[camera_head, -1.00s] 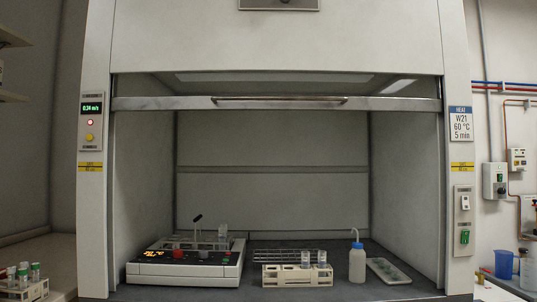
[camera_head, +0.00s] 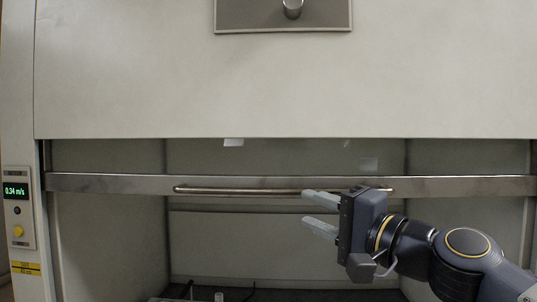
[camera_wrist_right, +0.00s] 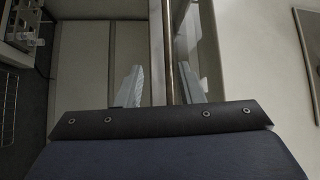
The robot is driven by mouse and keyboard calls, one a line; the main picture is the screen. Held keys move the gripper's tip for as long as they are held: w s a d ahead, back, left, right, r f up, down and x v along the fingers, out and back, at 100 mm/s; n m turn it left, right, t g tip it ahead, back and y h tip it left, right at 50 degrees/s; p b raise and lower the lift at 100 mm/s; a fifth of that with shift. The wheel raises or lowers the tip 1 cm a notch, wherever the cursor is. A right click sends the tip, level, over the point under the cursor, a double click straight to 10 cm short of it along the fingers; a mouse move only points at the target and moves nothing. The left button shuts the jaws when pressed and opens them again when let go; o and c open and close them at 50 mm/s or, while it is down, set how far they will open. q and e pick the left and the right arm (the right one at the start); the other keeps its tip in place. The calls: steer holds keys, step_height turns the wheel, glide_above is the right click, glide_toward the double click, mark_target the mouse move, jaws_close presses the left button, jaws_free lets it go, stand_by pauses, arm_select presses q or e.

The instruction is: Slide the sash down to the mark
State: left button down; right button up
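The sash (camera_head: 440,185) is a wide panel with a metal lower rail and a horizontal bar handle (camera_head: 240,190), raised above the hood opening. The yellow mark label (camera_head: 26,268) on the left post is lower than the rail. My right gripper (camera_head: 307,208) is open and empty in front of the handle's right part. Its upper finger overlaps the handle and its lower finger is below it. In the right wrist view, the handle (camera_wrist_right: 169,50) runs between the two fingers; contact cannot be told. My left gripper is not in view.
A display panel (camera_head: 17,190) with a yellow button is on the left post. A plate with a knob (camera_head: 292,9) is above the sash. Only tops of items show at the hood floor. A wire rack (camera_wrist_right: 8,105) shows in the right wrist view.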

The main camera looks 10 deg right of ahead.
mark_target(286, 194)
steer(key=shift+w+a+r, duration=0.4)
steer(key=shift+w+r, duration=0.15)
steer(key=shift+r, duration=0.25)
steer(key=p+x, duration=0.2)
steer(key=x, duration=0.4)
steer(key=shift+w+a, duration=0.15)
steer(key=shift+w, duration=0.05)
jaws_close()
steer(key=shift+f, duration=0.1)
